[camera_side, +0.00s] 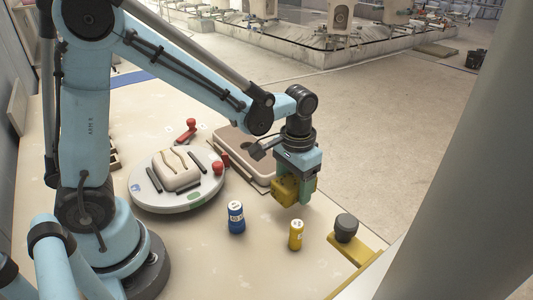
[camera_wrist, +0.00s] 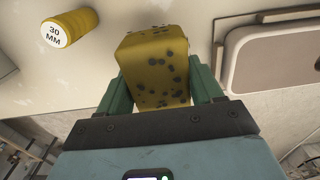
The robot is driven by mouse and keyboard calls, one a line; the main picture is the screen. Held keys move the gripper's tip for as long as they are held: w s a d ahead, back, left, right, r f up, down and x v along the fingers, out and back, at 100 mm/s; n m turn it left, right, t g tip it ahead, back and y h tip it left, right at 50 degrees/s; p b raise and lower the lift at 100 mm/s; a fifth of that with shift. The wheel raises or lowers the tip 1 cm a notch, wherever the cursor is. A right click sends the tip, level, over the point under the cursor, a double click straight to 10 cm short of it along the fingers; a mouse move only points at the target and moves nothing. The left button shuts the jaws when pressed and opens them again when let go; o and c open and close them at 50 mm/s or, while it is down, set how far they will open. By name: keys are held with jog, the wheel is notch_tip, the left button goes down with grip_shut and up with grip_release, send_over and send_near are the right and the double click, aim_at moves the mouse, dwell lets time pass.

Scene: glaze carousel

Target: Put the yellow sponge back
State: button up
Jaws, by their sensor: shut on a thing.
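The yellow sponge (camera_side: 285,191) is a block with dark spots. My gripper (camera_side: 296,190) is shut on it and holds it in the air above the table, in front of the beige tray (camera_side: 238,153). In the wrist view the sponge (camera_wrist: 155,67) sits between the two green fingers of my gripper (camera_wrist: 156,92). The tray (camera_wrist: 275,60) shows at the right there, apart from the sponge, and the part of it I see is empty.
A round turntable (camera_side: 150,199) with a beige block stands left of the tray. A blue cylinder (camera_side: 236,217) and a yellow cylinder (camera_side: 296,235) marked "30 MM" in the wrist view (camera_wrist: 70,28) stand in front. A dark grey cup-like thing (camera_side: 346,227) is at the right.

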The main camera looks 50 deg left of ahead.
jog(key=shift+w+a+f, duration=0.35)
jog(key=shift+a, duration=0.1)
jog(key=shift+f, duration=2)
jog(key=o, duration=1.1)
jog(key=shift+f, duration=0.15)
